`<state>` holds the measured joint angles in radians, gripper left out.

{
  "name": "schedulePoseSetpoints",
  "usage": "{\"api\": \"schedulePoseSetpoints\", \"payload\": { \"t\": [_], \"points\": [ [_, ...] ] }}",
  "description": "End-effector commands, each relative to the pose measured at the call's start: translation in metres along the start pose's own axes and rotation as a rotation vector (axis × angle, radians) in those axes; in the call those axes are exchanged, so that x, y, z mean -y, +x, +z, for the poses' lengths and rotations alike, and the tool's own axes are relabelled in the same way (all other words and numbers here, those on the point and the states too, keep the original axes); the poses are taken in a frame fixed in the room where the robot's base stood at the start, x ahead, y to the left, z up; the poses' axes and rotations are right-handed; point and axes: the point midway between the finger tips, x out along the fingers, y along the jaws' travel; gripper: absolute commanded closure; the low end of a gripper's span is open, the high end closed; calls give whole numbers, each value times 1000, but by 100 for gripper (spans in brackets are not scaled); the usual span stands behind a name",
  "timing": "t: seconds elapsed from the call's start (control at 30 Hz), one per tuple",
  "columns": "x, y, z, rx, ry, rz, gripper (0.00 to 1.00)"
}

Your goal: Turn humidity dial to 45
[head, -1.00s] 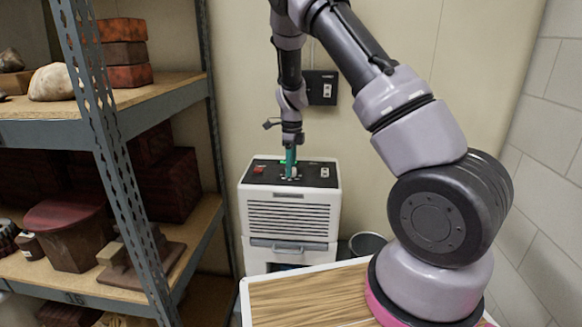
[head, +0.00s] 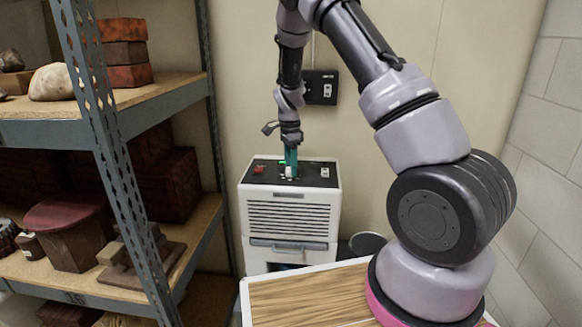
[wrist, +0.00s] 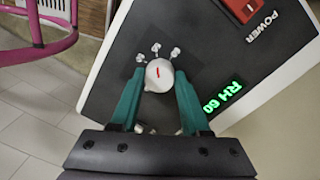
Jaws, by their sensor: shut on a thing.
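The white dehumidifier (head: 291,222) stands on the floor against the wall, with a dark control panel on top. In the wrist view the humidity dial (wrist: 159,74) is a round light-grey knob with a red pointer mark, with several small pale marks around it. In the head view my gripper (head: 290,160) points straight down at the panel, and the dial is mostly hidden behind the fingers.
A red power switch (wrist: 243,8) sits on the same panel. A metal shelf unit (head: 130,170) with boxes and stones stands close on the left. A dark bin (head: 367,243) is right of the dehumidifier. A wall outlet box (head: 320,87) is behind.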

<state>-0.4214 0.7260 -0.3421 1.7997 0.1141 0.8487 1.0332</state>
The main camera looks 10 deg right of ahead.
Motion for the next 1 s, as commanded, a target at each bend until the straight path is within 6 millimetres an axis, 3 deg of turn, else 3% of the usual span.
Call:
{"api": "schedulePoseSetpoints", "payload": {
  "t": [1.0],
  "points": [
    [0, -1, 1, -53, -965, -3, 100]
  ]
}}
